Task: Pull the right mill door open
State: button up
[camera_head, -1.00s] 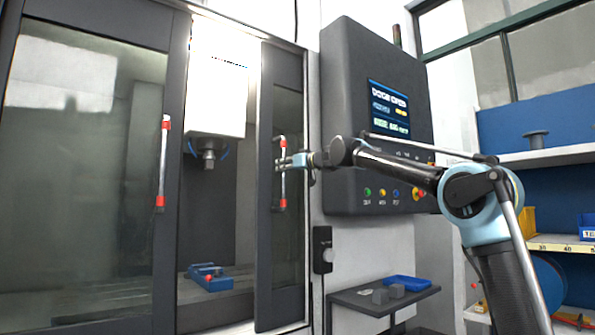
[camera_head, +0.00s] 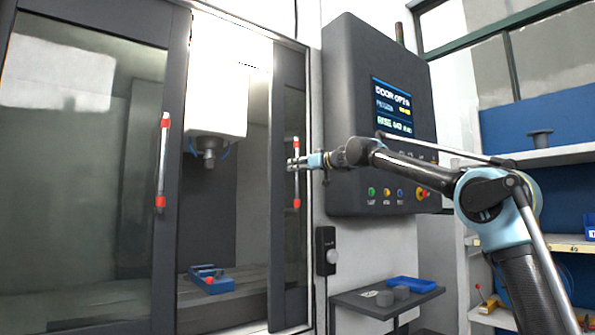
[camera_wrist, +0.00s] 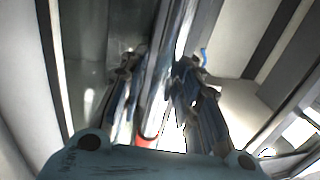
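The right mill door (camera_head: 289,255) is a dark-framed glass panel. Its left edge stands well apart from the left door, leaving a tall opening into the mill. Its handle (camera_head: 296,188) is a vertical metal bar with red ends. My gripper (camera_head: 294,164) is at the handle's middle, reaching in from the right. In the wrist view, the handle bar (camera_wrist: 157,85) runs between the two fingers of my gripper (camera_wrist: 156,82), with one finger on each side, close against it. A red handle end (camera_wrist: 146,141) shows below. Exact finger contact is blurred.
The left mill door (camera_head: 75,200) has a similar handle (camera_head: 162,160). A spindle (camera_head: 209,153) and a blue vise (camera_head: 210,279) show inside the mill. The control panel (camera_head: 345,110) stands right of the doors, behind my arm. A small table (camera_head: 350,300) holds a blue tray (camera_head: 411,284).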

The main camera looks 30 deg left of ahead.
dwell(0.3)
jog(key=v, duration=1.2)
jog(key=shift+f, duration=0.15)
dwell(0.4)
